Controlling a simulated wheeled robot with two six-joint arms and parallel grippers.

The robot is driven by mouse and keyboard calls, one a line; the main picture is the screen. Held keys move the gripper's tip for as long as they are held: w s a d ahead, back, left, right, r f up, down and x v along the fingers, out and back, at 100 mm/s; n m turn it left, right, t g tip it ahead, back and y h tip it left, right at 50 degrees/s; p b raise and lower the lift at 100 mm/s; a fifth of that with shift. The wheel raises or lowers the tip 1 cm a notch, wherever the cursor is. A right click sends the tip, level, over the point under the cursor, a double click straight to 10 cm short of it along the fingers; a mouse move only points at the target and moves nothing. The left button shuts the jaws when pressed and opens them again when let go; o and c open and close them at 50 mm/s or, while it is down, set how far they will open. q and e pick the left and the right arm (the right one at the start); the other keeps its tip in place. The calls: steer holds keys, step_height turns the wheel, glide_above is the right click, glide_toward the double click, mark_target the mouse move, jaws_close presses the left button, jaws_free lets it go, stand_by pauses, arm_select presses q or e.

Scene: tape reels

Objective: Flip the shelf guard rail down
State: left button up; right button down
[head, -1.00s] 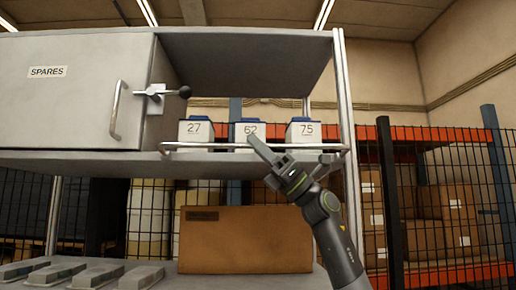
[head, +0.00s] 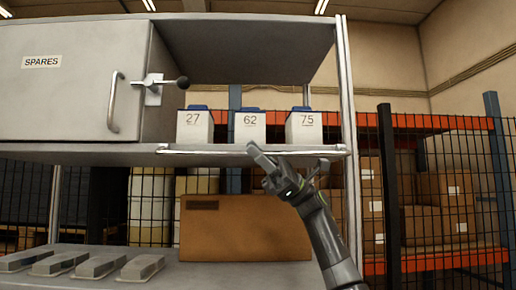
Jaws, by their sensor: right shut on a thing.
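The shelf guard rail (head: 205,152) is a thin pale metal bar along the front edge of the open shelf (head: 100,149). It lies low, level with the shelf edge, below the fronts of the white bins. My right gripper (head: 259,154) reaches up from the lower right and is shut on the rail near its middle. The gripper's fingers hide a short part of the rail. My left gripper is not in view.
White bins marked 27 (head: 195,128), 62 (head: 250,127) and 75 (head: 304,127) stand on the shelf. A grey SPARES cabinet (head: 75,90) with a handle is at left. A brown carton (head: 245,230) stands below. A shelf post (head: 347,120) is at right.

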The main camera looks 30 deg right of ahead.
steer(key=shift+f, duration=0.15)
steer(key=c, duration=1.5)
jaws_free()
steer(key=shift+w, duration=0.1)
